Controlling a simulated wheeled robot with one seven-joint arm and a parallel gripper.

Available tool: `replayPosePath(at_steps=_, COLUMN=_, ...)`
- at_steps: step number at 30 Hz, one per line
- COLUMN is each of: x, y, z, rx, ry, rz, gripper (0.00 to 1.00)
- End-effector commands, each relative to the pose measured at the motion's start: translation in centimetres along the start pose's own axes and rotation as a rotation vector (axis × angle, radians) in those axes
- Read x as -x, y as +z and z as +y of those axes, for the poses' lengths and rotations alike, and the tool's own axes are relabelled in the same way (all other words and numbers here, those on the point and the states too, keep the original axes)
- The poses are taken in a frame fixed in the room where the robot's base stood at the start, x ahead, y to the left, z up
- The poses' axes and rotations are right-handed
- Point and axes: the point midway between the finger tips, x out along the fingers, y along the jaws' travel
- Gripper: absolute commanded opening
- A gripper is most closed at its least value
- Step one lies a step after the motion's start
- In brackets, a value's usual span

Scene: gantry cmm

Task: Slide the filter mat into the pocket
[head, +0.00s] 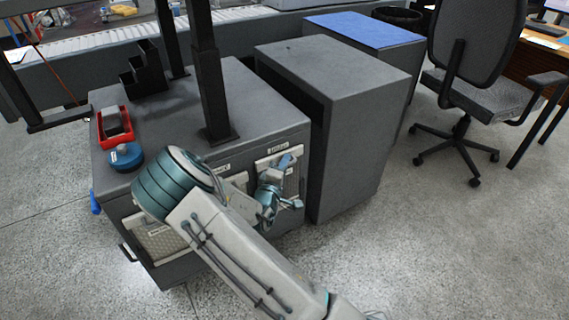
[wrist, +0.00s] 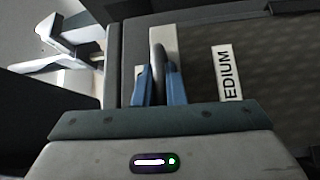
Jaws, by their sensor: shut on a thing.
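My gripper (wrist: 160,85) is shut; its two blue fingers close on a dark grey tab (wrist: 158,50) that stands on a pale strip (wrist: 168,42). I take this to be the edge of the filter mat; most of it is hidden. A brown-grey meshed surface with a white label (wrist: 226,72), reading "EDIUM" in part, lies to the right of the fingers. In the head view my gripper (head: 287,182) is at the right part of the cabinet front, before a pale-framed mesh panel (head: 291,180). My arm covers the middle of that front, so the pocket's opening cannot be made out.
The grey cabinet (head: 250,95) carries a black post, a red tray (head: 115,128) and a blue round object (head: 126,156). Another pale-framed mesh panel (head: 160,245) is at its lower left. A second grey cabinet (head: 345,75) stands close on the right.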

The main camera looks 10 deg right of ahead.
Motion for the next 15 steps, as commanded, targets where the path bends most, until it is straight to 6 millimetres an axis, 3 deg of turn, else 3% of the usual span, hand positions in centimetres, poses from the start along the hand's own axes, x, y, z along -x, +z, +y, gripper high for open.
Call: replayPosePath(at_steps=15, x=0.1, y=0.2, z=-1.9, rx=0.0, ry=0.001, rz=0.0, gripper=0.0)
